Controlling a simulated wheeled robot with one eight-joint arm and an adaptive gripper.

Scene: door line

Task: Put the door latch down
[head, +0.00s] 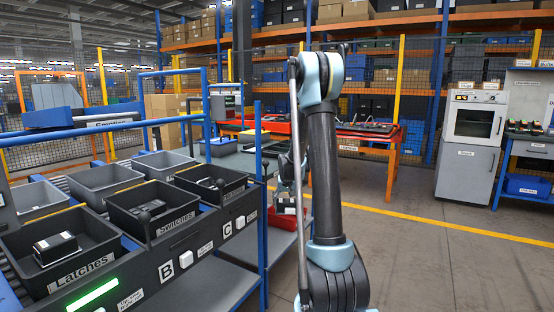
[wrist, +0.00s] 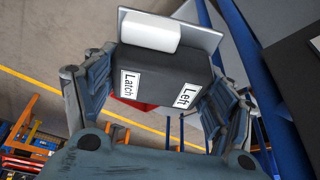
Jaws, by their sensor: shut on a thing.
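The door latch (wrist: 160,78) is a dark block with a white piece and a grey plate on one end. Its labels read "Latch" and "Left" in the wrist view. My gripper (wrist: 165,88) is shut on it, one finger on each side. In the head view the held latch (head: 287,205) is small and partly hidden beside my arm, in the air to the right of the bin rack. Another dark block with white labels (head: 57,248) lies in the black "Latches" bin (head: 80,272) at the front left.
The "Switches" bin (head: 178,228) and a third black bin (head: 232,194) stand beside the "Latches" bin. Blue posts (head: 258,160) rise at the rack's right end. An orange bench (head: 390,150) and a grey cabinet with an oven (head: 467,175) stand behind. The right floor is clear.

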